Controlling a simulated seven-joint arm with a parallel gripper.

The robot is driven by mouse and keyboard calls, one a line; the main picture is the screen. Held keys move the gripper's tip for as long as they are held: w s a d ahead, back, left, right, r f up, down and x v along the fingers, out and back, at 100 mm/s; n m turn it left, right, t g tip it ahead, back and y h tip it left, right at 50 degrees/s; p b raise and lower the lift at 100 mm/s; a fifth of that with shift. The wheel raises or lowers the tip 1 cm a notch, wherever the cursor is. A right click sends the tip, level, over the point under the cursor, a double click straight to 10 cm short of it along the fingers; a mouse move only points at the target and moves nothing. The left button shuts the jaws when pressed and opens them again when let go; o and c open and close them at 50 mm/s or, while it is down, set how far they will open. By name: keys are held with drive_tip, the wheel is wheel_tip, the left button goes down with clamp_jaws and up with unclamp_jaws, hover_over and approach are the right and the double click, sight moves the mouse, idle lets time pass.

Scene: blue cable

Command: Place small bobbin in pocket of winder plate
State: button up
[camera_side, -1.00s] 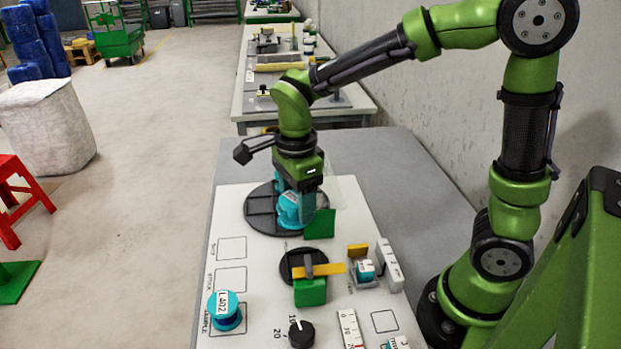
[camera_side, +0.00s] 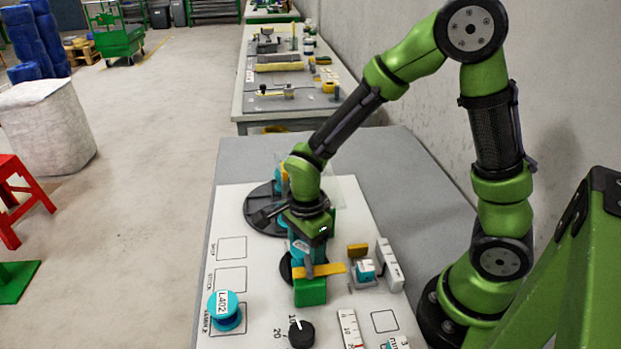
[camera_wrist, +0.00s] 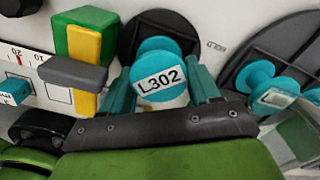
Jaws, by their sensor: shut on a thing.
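My gripper (camera_side: 303,258) is over the small dark disc (camera_side: 285,268), which is mostly hidden beneath it in the side view. In the wrist view my teal fingers (camera_wrist: 161,88) are shut on a teal bobbin labelled L302 (camera_wrist: 158,62). The bobbin is in front of the small dark disc (camera_wrist: 132,28); I cannot tell whether it touches it. Another teal bobbin (camera_wrist: 262,83) is at the large ribbed dark disc (camera_wrist: 262,42), partly hidden. A teal bobbin labelled L402 (camera_side: 225,311) stands in a marked square at the front left.
A green block (camera_side: 310,291) with a yellow strip (camera_side: 327,269) is close beside the small disc. A small fixture with a teal-and-white piece (camera_side: 365,270) and a white upright plate (camera_side: 389,265) stand to the right. A black knob (camera_side: 301,333) is in front.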

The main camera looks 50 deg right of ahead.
sight(306, 246)
drive_tip(key=o, duration=0.8)
drive_tip(key=shift+f, duration=0.1)
drive_tip(key=shift+c, duration=0.2)
wheel_tip(306, 246, up, 12)
drive_tip(key=s+d+r+n+t+y, duration=0.2)
drive_tip(key=s+r+n+t, duration=0.5)
drive_tip(key=n, duration=1)
wheel_tip(306, 246, up, 2)
drive_tip(key=shift+s+d, duration=0.4)
drive_tip(key=shift+d, duration=0.4)
